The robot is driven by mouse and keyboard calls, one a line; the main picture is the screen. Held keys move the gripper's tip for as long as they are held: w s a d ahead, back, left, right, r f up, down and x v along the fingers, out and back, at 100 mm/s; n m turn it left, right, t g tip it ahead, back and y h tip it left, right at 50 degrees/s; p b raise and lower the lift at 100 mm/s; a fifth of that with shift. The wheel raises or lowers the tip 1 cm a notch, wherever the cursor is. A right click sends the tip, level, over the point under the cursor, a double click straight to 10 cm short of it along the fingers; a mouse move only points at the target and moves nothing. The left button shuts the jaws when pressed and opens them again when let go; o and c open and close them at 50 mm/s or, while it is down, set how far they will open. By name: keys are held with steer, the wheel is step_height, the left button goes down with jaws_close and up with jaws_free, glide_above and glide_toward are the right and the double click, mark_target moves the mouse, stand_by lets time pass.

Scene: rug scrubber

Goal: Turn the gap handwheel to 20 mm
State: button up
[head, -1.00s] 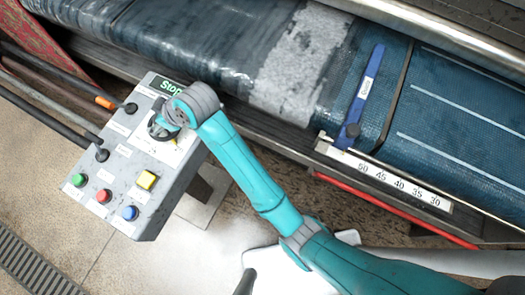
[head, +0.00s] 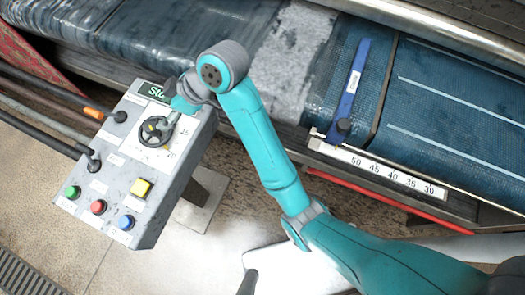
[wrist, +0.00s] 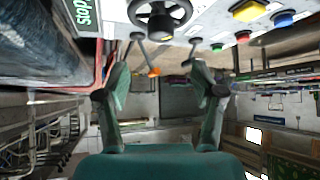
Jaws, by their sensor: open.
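The gap handwheel (head: 156,131) is a small black spoked wheel on a white dial plate on the grey control box (head: 130,160). Numbers stand on the plate at its right; its setting is too small to read. In the wrist view the handwheel (wrist: 160,15) is at the top edge, partly cut off, with a yellow mark by its lower rim. My gripper (wrist: 160,84) is open and empty, its fingers spread below the wheel in that picture and apart from it. In the head view my wrist is up and right of the wheel, and my fingers are mostly hidden.
The box has a green display (head: 157,93), yellow (head: 141,187), green, red and blue buttons, and lever rods at its left. A blue lever (head: 354,85) and a white scale (head: 375,168) are on the machine at right. The floor in front is clear.

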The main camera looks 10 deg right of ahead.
steer(key=s+d+f+m+t, duration=0.35)
steer(key=d+f+m, duration=0.25)
steer(key=d+f, duration=0.45)
steer(key=s+d+f+m+t+h, duration=0.3)
steer(key=s+d+f, duration=0.3)
steer(key=s+d, duration=0.3)
steer(key=shift+d+f+m+t+h, duration=0.4)
steer(key=shift+d+m+t, duration=0.15)
steer(key=shift+m+t, duration=0.25)
steer(key=s+d+r+m+t+h, duration=0.2)
steer(key=s+d+m+h, duration=0.1)
steer(key=s+d, duration=0.65)
steer(key=s+d+r+m+t+h, duration=0.1)
steer(key=s+r+t, duration=0.1)
steer(key=s+r, duration=0.7)
steer(key=s, duration=0.4)
steer(key=shift+d+r+h, duration=0.2)
steer(key=shift+d+h, duration=0.2)
